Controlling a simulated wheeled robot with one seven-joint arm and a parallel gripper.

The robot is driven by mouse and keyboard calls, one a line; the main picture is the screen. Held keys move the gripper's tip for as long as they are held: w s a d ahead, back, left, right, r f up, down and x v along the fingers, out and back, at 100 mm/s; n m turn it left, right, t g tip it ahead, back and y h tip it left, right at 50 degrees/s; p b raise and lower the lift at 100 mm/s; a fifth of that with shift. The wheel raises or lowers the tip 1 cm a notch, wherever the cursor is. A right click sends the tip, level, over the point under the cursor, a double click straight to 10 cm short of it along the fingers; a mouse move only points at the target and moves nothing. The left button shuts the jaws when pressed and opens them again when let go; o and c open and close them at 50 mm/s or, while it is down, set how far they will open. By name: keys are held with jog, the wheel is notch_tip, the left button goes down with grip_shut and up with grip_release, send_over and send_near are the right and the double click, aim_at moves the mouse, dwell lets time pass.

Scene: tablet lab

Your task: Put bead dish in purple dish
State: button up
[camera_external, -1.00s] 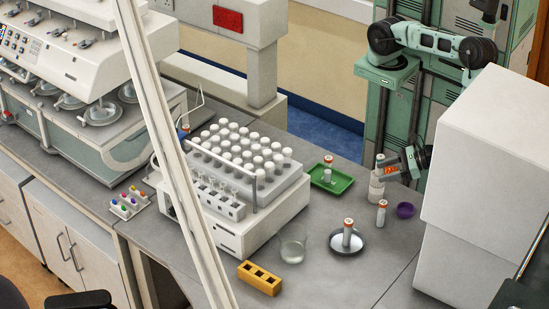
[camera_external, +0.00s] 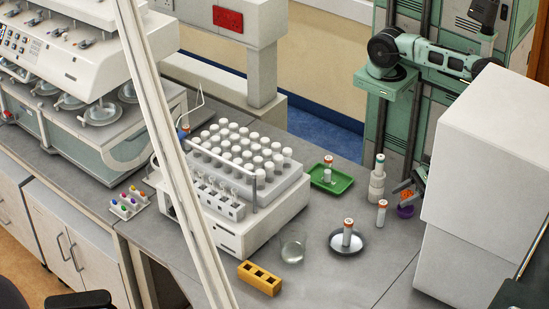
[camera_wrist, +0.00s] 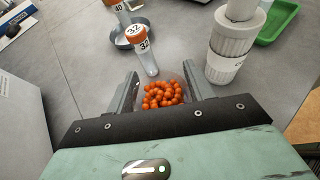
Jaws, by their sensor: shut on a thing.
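The bead dish, seen as a cluster of orange beads (camera_wrist: 162,95), is between the two fingers of my gripper (camera_wrist: 161,82) in the wrist view. Its clear walls are hard to make out. In the external view the orange beads (camera_external: 407,194) show at my gripper (camera_external: 402,189), right above the small purple dish (camera_external: 405,212). My gripper is shut on the bead dish. I cannot tell whether the bead dish touches the purple dish. The purple dish does not show in the wrist view, where the held dish and my gripper cover the area below.
A white stacked bottle (camera_external: 377,186) and an orange-capped tube numbered 32 (camera_wrist: 145,55) stand close by. A round metal dish (camera_external: 335,248) holds another capped tube. A green tray (camera_external: 342,184) lies farther left. A large white box (camera_external: 480,170) rises at the right.

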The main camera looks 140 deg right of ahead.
jog(key=shift+f+b, duration=0.8)
jog(key=shift+f, duration=0.7)
jog(key=shift+f, duration=0.2)
jog(key=o, duration=1)
jog(key=shift+r, duration=0.1)
jog(key=shift+r, duration=0.25)
jog(key=p+v, duration=0.1)
jog(key=v, duration=0.6)
jog(key=shift+s+a+f, duration=0.1)
jog(key=shift+s+a, duration=0.05)
jog(key=shift+s, duration=0.05)
